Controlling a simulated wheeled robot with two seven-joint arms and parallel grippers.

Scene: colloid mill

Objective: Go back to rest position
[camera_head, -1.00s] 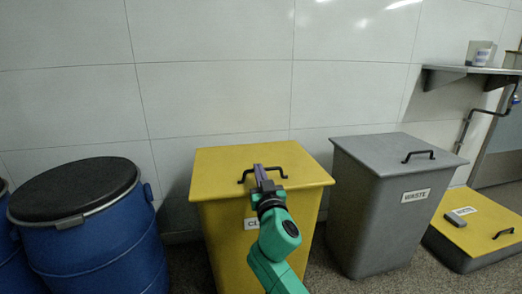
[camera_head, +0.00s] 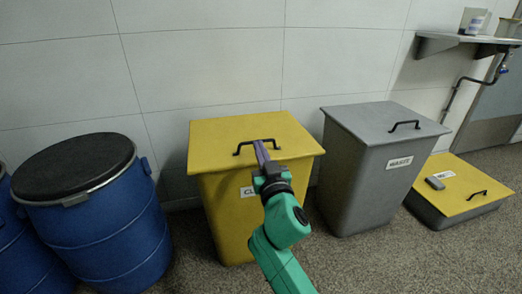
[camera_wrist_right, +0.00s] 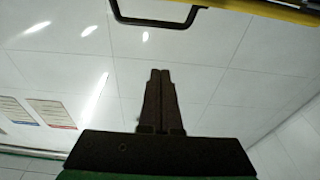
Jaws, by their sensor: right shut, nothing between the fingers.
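My right gripper (camera_head: 262,150) is at the end of the green arm, in front of the yellow bin (camera_head: 230,215) with a black lid handle (camera_head: 245,146). In the head view the fingers overlap the handle's right part. In the right wrist view the fingers (camera_wrist_right: 159,75) are together with nothing between them, and the black handle (camera_wrist_right: 160,22) shows beyond the tips, apart from them. My left gripper is not in view.
A grey bin (camera_head: 360,175) labelled WASTE stands to the right. A low box with a yellow lid (camera_head: 465,185) lies farther right, a small grey object (camera_head: 434,183) on it. Blue drums (camera_head: 95,225) stand at the left. A wall shelf (camera_head: 455,42) is at upper right.

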